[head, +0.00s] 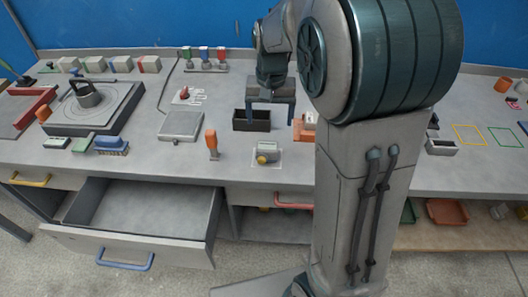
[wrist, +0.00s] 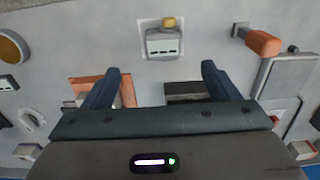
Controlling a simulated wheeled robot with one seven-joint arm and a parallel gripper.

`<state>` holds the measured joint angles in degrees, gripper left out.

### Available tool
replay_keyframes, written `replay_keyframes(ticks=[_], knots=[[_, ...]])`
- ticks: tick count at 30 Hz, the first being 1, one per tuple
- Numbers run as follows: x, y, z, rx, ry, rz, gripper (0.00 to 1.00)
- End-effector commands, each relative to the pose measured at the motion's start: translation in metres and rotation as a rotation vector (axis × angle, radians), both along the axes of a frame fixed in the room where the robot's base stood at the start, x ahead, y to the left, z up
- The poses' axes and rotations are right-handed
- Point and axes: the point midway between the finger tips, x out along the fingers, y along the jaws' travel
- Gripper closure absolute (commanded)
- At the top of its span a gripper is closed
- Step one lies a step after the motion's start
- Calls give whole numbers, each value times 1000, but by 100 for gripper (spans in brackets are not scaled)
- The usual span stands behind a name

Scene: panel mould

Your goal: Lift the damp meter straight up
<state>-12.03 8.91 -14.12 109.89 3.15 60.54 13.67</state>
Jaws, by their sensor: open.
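The damp meter appears to be the small grey device with a yellow knob (head: 267,148), lying on a pale square on the bench top. In the wrist view it (wrist: 164,44) lies beyond the fingertips, roughly centred between them. My gripper (head: 270,116) is above the bench, farther back than the meter and apart from it. In the wrist view my gripper (wrist: 161,68) has its two blue fingers wide apart with nothing held between them. The meter is unobstructed in both views.
A dark open box (head: 243,125) stands behind the meter, under my gripper. An orange-handled tool (head: 211,142) stands left of the meter, with a grey scale-like plate (head: 181,125) farther left. An open drawer (head: 140,213) juts out at the front left.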

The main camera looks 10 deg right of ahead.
Motion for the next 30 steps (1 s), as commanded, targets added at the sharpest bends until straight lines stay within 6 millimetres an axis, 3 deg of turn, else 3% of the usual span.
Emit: replay_keyframes(ticks=[7,15,25,30], knots=[[11,1,-27,-11,22,-17,18],[11,1,-79,-11,22,-17,18],[12,1,-106,-10,20,-16,18],[15,2,-129,-10,21,-16,18]])
